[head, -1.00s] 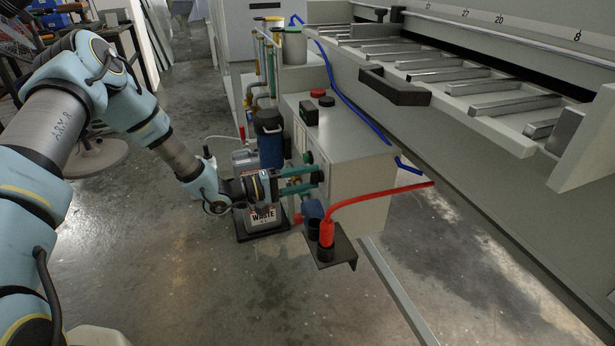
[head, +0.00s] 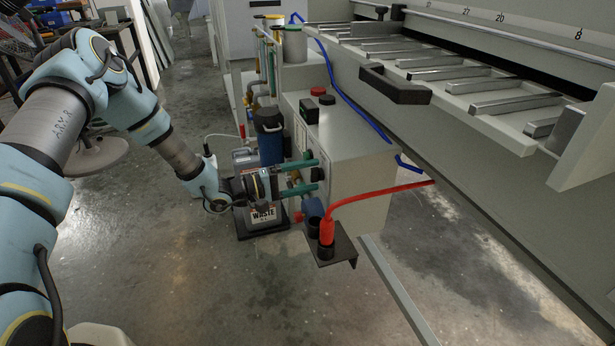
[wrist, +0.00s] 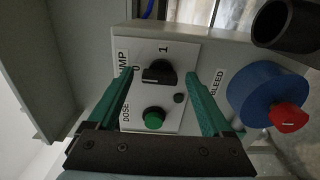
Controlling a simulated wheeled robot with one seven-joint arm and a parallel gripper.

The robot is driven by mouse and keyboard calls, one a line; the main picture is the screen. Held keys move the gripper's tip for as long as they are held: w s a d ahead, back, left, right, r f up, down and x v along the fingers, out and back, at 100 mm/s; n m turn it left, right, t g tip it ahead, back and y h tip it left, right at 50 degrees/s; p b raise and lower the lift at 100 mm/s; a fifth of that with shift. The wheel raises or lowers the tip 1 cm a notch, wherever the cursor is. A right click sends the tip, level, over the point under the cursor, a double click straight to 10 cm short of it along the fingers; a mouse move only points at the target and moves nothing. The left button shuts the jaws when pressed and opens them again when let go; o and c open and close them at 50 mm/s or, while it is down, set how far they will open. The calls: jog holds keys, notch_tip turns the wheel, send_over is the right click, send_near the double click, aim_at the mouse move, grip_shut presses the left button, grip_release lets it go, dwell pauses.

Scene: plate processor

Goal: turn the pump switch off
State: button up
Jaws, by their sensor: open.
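The pump switch (wrist: 159,73) is a black rotary knob on a white plate with 0 and 1 marks, in the middle of the wrist view. Its grip bar lies roughly across the picture; I cannot tell which mark it points to. My gripper (wrist: 158,76) is open, its green fingers on either side of the knob, with no clear contact. The left finger partly covers the PUMP label.
A green dose button (wrist: 154,117) sits below the knob in the wrist view. A blue bleed valve with a red tip (wrist: 288,117) is at right. In the head view a waste container (head: 264,214) stands beneath my gripper, and a red hose (head: 370,194) runs at right.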

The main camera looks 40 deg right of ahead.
jog(key=v, duration=1)
jog(key=shift+w+a, duration=0.15)
jog(key=shift+a, duration=0.25)
jog(key=shift+w, duration=0.1)
